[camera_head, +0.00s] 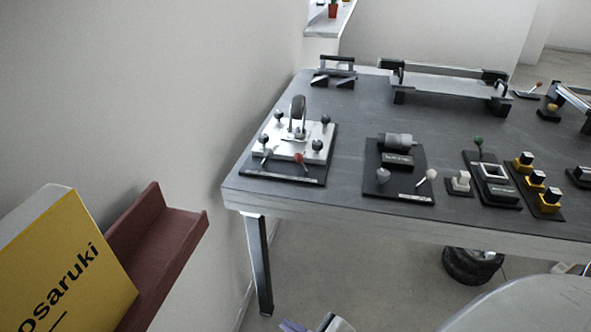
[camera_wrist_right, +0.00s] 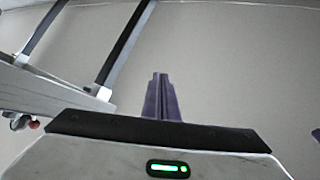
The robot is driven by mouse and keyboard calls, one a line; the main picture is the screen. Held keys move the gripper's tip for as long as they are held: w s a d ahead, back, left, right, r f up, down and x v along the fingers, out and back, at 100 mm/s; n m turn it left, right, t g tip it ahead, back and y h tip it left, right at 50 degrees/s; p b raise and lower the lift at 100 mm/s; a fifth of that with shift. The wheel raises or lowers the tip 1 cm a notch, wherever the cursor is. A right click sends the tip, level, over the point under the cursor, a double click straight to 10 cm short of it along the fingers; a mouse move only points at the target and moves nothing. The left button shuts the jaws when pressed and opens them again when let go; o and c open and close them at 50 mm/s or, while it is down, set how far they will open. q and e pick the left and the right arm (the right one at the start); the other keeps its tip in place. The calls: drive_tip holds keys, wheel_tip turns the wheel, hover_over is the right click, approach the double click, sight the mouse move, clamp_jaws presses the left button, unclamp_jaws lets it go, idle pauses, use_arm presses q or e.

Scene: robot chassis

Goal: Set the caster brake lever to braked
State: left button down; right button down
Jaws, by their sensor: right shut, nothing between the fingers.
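The caster unit stands at the left end of the dark table, a grey wheel (camera_head: 298,108) upright in a fork on a pale plate (camera_head: 272,144) with dark knobs. A lever with a red knob (camera_head: 299,158) shows at the plate's front edge; its setting cannot be read. My right gripper (camera_head: 292,326) shows only in part at the bottom edge of the head view, below and in front of the table, well apart from the lever. In the right wrist view its purple fingers (camera_wrist_right: 161,95) are together and empty. My left gripper is not in view.
The table (camera_head: 346,200) has a black board with a grey cylinder (camera_head: 398,140) and several switch modules farther right. A red-brown wall shelf (camera_head: 160,232) holds a yellow box (camera_head: 75,265) at left. A black wheel (camera_head: 472,265) is under the table. The wrist view shows table legs (camera_wrist_right: 125,42).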

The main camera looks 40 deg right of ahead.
sight(300, 161)
use_arm(q)
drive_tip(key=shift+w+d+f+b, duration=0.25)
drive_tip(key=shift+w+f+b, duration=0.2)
drive_tip(key=shift+b, duration=0.5)
use_arm(e)
drive_tip(key=w+d+r+n+t+h, duration=0.2)
drive_tip(key=w+d+r, duration=0.4)
drive_tip(key=r, duration=0.4)
drive_tip(key=w+d+r+n+t+h, duration=0.3)
drive_tip(key=w+d+r+n+t, duration=0.2)
drive_tip(key=w+r, duration=0.4)
drive_tip(key=shift+w+d+r+n+t+h, duration=0.15)
drive_tip(key=shift+d+r+n+t+h, duration=0.25)
drive_tip(key=shift+d+n, duration=0.55)
drive_tip(key=shift+a, duration=0.15)
drive_tip(key=p+x, duration=0.1)
drive_tip(key=x, duration=0.9)
drive_tip(key=shift+w+f, duration=0.1)
drive_tip(key=d, duration=0.3)
drive_tip(key=shift+d+f, duration=0.15)
drive_tip(key=shift+d, duration=0.3)
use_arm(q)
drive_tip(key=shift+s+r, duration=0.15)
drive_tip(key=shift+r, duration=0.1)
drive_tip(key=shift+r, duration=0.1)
